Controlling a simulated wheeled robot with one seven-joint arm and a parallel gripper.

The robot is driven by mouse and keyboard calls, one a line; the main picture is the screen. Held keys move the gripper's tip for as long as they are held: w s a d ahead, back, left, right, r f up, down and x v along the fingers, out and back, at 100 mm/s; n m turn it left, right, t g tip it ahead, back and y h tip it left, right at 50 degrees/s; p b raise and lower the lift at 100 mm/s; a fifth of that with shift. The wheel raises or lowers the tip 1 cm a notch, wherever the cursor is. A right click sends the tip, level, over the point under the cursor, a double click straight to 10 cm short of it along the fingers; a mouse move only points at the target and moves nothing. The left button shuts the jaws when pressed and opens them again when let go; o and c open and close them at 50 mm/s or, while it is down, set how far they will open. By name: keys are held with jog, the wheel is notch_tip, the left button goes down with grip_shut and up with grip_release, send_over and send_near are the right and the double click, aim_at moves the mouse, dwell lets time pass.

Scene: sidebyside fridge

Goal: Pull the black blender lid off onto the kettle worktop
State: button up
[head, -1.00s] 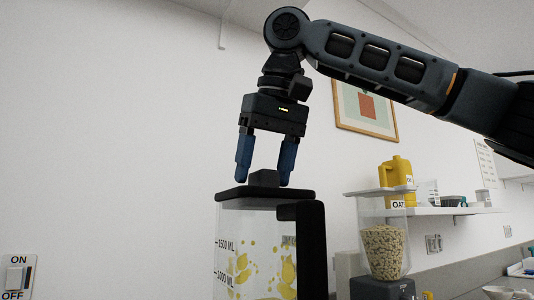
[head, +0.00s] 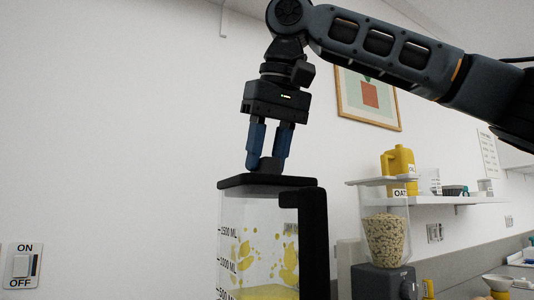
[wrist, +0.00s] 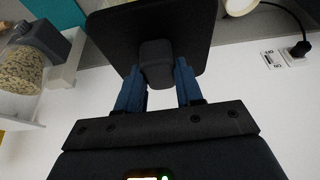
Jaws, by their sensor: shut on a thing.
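The black blender lid (head: 235,183) lies flat on top of the clear blender jug (head: 228,245), which has measure marks, yellow splashes and a black handle. My gripper (head: 267,162) points down over the lid, shut on the lid's square knob, one blue finger on each side. In the wrist view the knob (wrist: 156,62) sits between the fingers, with the lid plate (wrist: 150,25) beyond it. The lid appears seated on the jug with no clear gap. The kettle worktop cannot be made out for sure.
An oat dispenser (head: 383,240) stands to the right of the jug. Behind it a wall shelf holds a yellow jug (head: 398,165) and small items. A grey worktop with bowls (head: 505,284) is at the far right. An ON/OFF switch (head: 21,266) is at left.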

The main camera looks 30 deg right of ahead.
jog(key=shift+f, duration=0.1)
grip_shut()
jog(key=shift+r+p, duration=1.3)
jog(key=shift+r, duration=0.15)
jog(key=shift+r+p, duration=1.95)
jog(key=shift+r, duration=0.05)
jog(key=shift+r+p, duration=0.55)
jog(key=shift+r, duration=0.05)
jog(key=shift+f, duration=0.1)
